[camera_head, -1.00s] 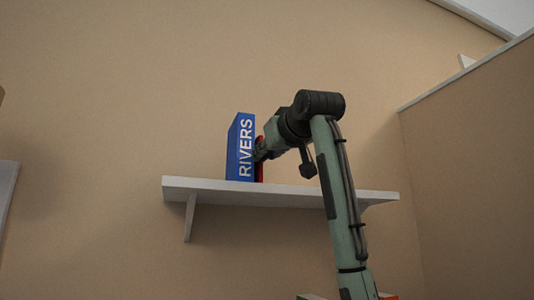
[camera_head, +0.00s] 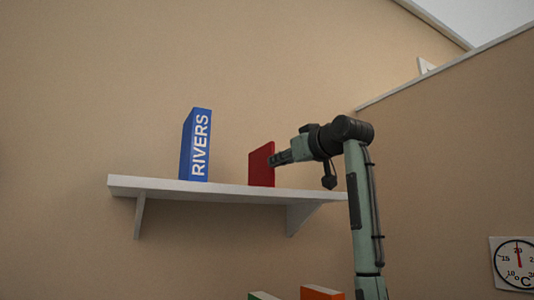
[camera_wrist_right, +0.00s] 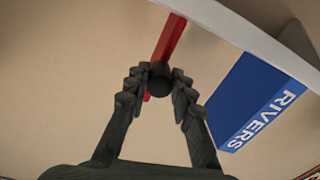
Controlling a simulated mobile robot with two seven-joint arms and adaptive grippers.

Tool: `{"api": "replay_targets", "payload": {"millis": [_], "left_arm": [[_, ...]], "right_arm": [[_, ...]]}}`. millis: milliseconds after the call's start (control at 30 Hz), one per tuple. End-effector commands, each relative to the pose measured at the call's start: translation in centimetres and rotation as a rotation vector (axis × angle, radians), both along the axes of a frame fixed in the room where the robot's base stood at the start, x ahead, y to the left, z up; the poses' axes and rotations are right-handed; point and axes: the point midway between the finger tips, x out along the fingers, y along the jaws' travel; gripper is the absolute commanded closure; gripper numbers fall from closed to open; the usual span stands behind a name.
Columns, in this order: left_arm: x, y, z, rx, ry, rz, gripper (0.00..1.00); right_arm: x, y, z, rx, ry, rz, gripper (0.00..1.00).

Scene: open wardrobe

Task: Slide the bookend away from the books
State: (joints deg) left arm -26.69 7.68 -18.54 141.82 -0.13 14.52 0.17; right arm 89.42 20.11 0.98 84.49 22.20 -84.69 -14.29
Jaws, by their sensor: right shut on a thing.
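The red bookend (camera_head: 261,164) stands upright on the white shelf (camera_head: 150,188), with a clear gap to its left. It also shows in the right wrist view (camera_wrist_right: 170,38), edge-on. The blue book (camera_head: 195,145) marked RIVERS stands upright left of the gap; it also shows in the right wrist view (camera_wrist_right: 255,98). My right gripper (camera_head: 278,158) is at the right side of the bookend. In the right wrist view its fingers (camera_wrist_right: 160,80) are closed around a dark round knob at the bookend. My left gripper is not in view.
The shelf is clear between book and bookend. Its right end is close to my right arm. A partition wall (camera_head: 460,160) rises on the right, with a dial thermometer (camera_head: 516,263). Orange (camera_head: 322,293) and green (camera_head: 263,296) things show below the shelf.

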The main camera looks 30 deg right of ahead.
Motion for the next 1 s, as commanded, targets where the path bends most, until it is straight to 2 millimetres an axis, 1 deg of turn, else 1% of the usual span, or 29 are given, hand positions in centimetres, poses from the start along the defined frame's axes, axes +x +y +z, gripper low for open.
{"api": "replay_targets", "payload": {"millis": [100,400,433,567,600,867,967,1000], "left_arm": [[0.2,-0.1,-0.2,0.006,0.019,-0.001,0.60],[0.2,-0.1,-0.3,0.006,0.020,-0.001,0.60],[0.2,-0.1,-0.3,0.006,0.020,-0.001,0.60],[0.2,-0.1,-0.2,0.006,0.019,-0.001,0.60],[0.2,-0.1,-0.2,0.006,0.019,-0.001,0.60],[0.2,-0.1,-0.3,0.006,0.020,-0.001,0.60],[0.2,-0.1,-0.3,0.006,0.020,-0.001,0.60],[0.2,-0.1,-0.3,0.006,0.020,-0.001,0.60]], "right_arm": [[0.0,-0.5,0.0,0.000,0.000,-0.002,1.00],[0.0,-0.7,0.0,0.001,-0.001,-0.006,1.00],[0.0,-0.7,0.0,0.001,-0.002,-0.006,0.73],[0.0,-0.7,0.0,0.001,-0.002,-0.005,0.57],[0.0,-0.6,0.0,0.001,-0.002,-0.005,0.56],[0.0,-0.5,0.0,0.000,0.000,-0.002,0.56],[-0.6,-0.5,0.0,0.000,-0.001,-0.002,0.56],[-1.0,-0.6,0.1,0.000,-0.004,-0.002,0.56]]}}
